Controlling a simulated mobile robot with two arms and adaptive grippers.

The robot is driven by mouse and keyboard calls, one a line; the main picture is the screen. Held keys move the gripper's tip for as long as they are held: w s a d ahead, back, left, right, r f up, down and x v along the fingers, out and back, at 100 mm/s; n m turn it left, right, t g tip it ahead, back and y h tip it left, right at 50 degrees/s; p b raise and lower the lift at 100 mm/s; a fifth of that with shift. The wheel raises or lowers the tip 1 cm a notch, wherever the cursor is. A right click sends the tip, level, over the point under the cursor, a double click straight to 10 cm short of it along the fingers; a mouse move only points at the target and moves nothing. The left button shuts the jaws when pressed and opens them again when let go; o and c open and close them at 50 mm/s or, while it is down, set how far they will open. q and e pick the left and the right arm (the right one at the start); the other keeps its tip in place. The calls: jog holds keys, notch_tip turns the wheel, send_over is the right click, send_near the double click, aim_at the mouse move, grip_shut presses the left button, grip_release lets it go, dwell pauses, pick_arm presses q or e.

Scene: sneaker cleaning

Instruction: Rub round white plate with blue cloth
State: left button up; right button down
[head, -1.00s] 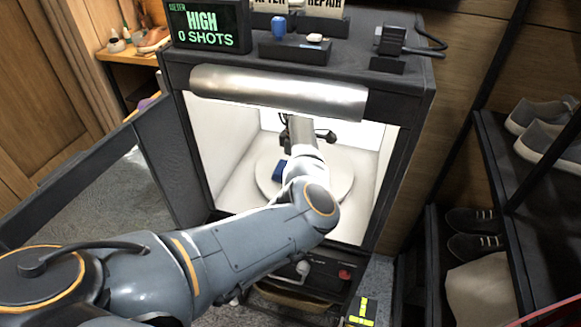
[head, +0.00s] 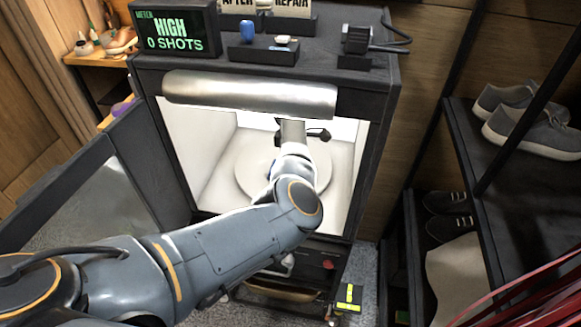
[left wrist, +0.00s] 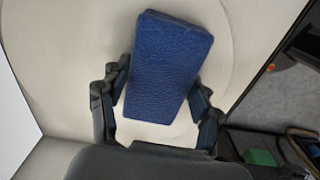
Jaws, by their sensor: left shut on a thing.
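The round white plate (head: 250,163) lies flat inside the lit white box, and its pale surface fills much of the left wrist view (left wrist: 85,45). My left arm reaches into the box, and its wrist covers the near part of the plate. My left gripper (left wrist: 161,92) is shut on the blue cloth (left wrist: 168,60), a thick textured block between its two fingers. The cloth is over the plate; whether it touches the plate I cannot tell. In the head view the cloth is mostly hidden behind my wrist. My right gripper is out of view.
A silver cylinder (head: 250,93) spans the top of the box opening. The box's dark door (head: 140,160) stands open at left. A meter display (head: 175,33) and small items sit on top. A shoe rack (head: 500,150) stands at right.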

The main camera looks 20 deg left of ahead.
aim_at(258, 172)
pick_arm(q)
jog(key=shift+s+a+r+p, duration=0.15)
jog(key=shift+a+p, duration=0.25)
jog(key=shift+a, duration=0.25)
jog(key=shift+s+a+f+p, duration=0.15)
jog(key=shift+a+p, duration=0.2)
jog(key=shift+a, duration=0.3)
jog(key=shift+s+a, duration=0.1)
jog(key=shift+a, duration=0.45)
jog(key=shift+s+a+p, duration=0.25)
jog(key=shift+a+p, duration=0.25)
jog(key=shift+a, duration=0.35)
jog(key=shift+s+a+f, duration=0.15)
jog(key=shift+s+a, duration=0.05)
jog(key=shift+a, duration=0.55)
jog(key=shift+s+a+p, duration=0.15)
jog(key=shift+a+p, duration=0.1)
jog(key=shift+a, duration=0.25)
jog(key=shift+s+a+p, duration=0.15)
jog(key=shift+a+p, duration=0.1)
jog(key=shift+a, duration=0.25)
jog(key=shift+s+a, duration=0.1)
jog(key=shift+a, duration=0.65)
jog(key=shift+d, duration=0.1)
